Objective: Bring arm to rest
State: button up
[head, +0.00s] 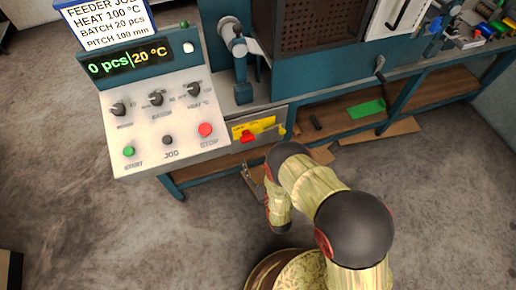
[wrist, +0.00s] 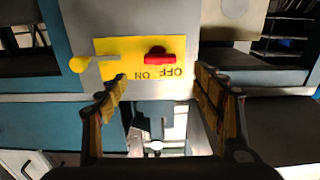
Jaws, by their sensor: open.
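My gripper (wrist: 161,74) is open, with its two fingers apart and nothing between them in the wrist view. In the head view my gripper (head: 252,178) is small and partly hidden behind my bent arm (head: 340,215). It is in front of the bench, below a yellow switch plate (head: 262,126) with a red handle (head: 247,136). In the wrist view the yellow plate (wrist: 115,47) appears upside down, marked ON and OFF, and the red handle (wrist: 157,54) lies sideways above the OFF lettering. The fingertips appear just below the plate; whether they touch it I cannot tell.
A control panel (head: 165,125) with knobs and buttons stands at the left; its display reads 0 pcs and 20 °C. A yellow knob (wrist: 80,64) sits beside the plate. The bench shelf (head: 430,88) holds a green piece (head: 366,108).

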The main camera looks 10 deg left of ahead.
jog(key=s+d+f+g+h, duration=0.3)
jog(key=s+f+g, duration=0.15)
jog(key=f, duration=0.35)
jog(key=s+d+f+g+h, duration=0.25)
jog(key=f+g, duration=0.25)
jog(key=f, duration=0.3)
jog(key=s+d+r+m+h+p, duration=0.1)
jog(key=s+d+r, duration=0.3)
jog(key=r, duration=1.8)
jog(key=s+d+r+m+h+p, duration=0.1)
jog(key=s+d+r+m+p, duration=0.1)
jog(key=d+r, duration=1.1)
jog(key=s+d+r+m+h+p, duration=0.1)
jog(key=s+d+r, duration=0.6)
jog(key=r, duration=2.4)
jog(key=shift+d+r+m+h+p, duration=0.3)
jog(key=shift+d+m+p, duration=0.35)
jog(key=shift+m, duration=0.55)
